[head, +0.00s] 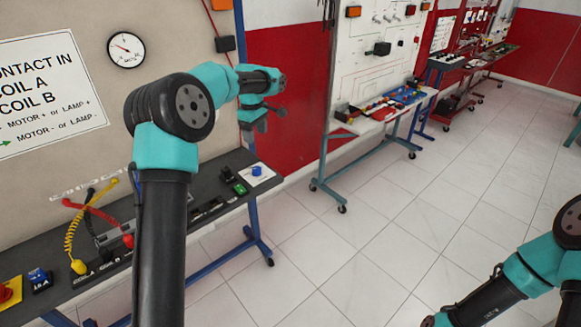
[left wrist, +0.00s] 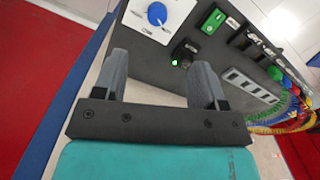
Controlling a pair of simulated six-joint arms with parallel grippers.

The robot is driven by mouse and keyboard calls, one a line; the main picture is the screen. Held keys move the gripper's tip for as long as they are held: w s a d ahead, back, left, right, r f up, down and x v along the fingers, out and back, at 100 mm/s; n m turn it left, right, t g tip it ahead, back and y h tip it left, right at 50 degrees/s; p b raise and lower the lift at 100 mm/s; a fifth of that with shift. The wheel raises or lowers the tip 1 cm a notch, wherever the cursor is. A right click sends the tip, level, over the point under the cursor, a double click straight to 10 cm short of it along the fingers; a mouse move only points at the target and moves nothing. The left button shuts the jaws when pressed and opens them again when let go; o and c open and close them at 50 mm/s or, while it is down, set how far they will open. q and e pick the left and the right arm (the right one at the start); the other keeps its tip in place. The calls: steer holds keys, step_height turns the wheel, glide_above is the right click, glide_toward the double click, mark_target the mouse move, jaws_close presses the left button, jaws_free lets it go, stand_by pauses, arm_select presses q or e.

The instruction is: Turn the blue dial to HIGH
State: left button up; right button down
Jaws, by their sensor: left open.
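The blue dial (head: 256,171) sits on a white plate at the right end of the dark bench panel in the head view. In the left wrist view the blue dial (left wrist: 157,13) is near the top edge, with marks around it too small to read. My left gripper (head: 262,114) is above the panel in the head view and apart from the dial. In the left wrist view my left gripper (left wrist: 160,66) is open and empty, its fingers spread below the dial in the picture. My right gripper is not visible; only part of the right arm shows at lower right.
A green switch (head: 240,189) and a black switch with a green light (left wrist: 184,53) are beside the dial. Coiled yellow and red cables (head: 75,235) lie on the panel's left part. A wall board with a gauge (head: 126,49) stands behind. Open tiled floor lies to the right.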

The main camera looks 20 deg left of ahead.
mark_target(256, 168)
arm_select(q)
steer(key=shift+w+a+r+n, duration=0.2)
steer(key=shift+a+r+n, duration=0.1)
steer(key=shift+a+r, duration=0.45)
steer(key=shift+d, duration=0.1)
step_height(256, 168, down, 17)
steer(key=shift+f, duration=0.15)
steer(key=shift+c, duration=0.3)
steer(key=c, duration=0.9)
steer(key=shift+o, duration=0.2)
